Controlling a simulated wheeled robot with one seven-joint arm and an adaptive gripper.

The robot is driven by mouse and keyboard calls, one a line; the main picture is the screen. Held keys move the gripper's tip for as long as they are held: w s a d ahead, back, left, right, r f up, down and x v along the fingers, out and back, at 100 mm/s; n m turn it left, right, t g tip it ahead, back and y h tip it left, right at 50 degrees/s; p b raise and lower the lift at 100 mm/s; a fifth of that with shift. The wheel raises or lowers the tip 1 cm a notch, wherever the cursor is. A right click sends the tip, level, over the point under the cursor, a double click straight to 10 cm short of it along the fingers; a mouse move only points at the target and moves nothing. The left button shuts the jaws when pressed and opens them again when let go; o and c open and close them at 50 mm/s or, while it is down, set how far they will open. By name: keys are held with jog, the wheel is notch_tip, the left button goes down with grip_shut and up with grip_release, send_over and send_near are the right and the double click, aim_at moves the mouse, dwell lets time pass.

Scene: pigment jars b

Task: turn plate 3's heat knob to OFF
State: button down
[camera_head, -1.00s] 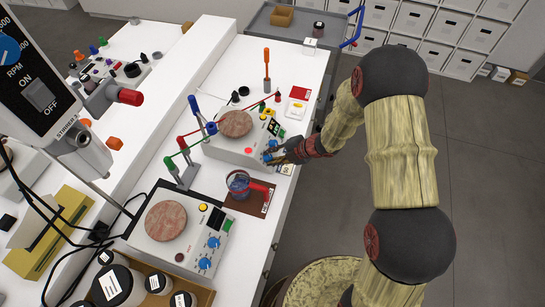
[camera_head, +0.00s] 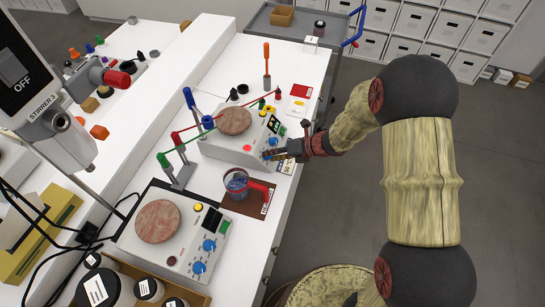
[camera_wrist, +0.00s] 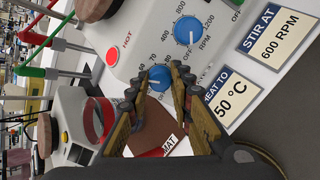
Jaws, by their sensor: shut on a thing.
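The far hot plate (camera_head: 222,147) has a round reddish top and a lit red HOT light. Its number is not readable here. Its stir knob (camera_wrist: 187,30) is blue, with an RPM scale. Its blue heat knob (camera_wrist: 160,76) sits lower on the panel, beside a scale of numbers, and is between my fingertips in the wrist view. My gripper (camera_head: 268,154) is shut on this heat knob, reaching in from the right; its fingers (camera_wrist: 159,84) hide parts of the knob and scale. The pointer's exact setting cannot be read.
A nearer hot plate (camera_head: 165,255) has two blue knobs. A beaker with blue contents (camera_head: 236,184) stands on a brown mat (camera_head: 252,203) between the plates. Clamp stands with red and green rods rise close to the far plate. Cards reading HEAT TO 50 °C (camera_wrist: 232,96) and STIR AT 600 RPM (camera_wrist: 278,33) lie beside it.

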jog(key=n+b, duration=0.2)
jog(key=n, duration=0.1)
jog(key=n+b, duration=0.1)
jog(key=n, duration=0.1)
jog(key=shift+f+n+b, duration=0.2)
jog(key=shift+n+b, duration=0.2)
jog(key=n+b, duration=0.4)
jog(key=n, duration=0.1)
jog(key=shift+n+g+y, duration=0.3)
jog(key=shift+g+y, duration=0.1)
jog(key=n+b, duration=0.4)
jog(key=n, duration=0.2)
jog(key=shift+b, duration=0.3)
jog(key=shift+r+n+g+b, duration=0.1)
jog(key=shift+n+g+b, duration=0.3)
jog(key=shift+n+b, duration=1.25)
jog(key=shift+n+p, duration=0.35)
jog(key=shift+n, duration=0.2)
jog(key=c, duration=1.6)
grip_release()
jog(key=shift+r, duration=0.1)
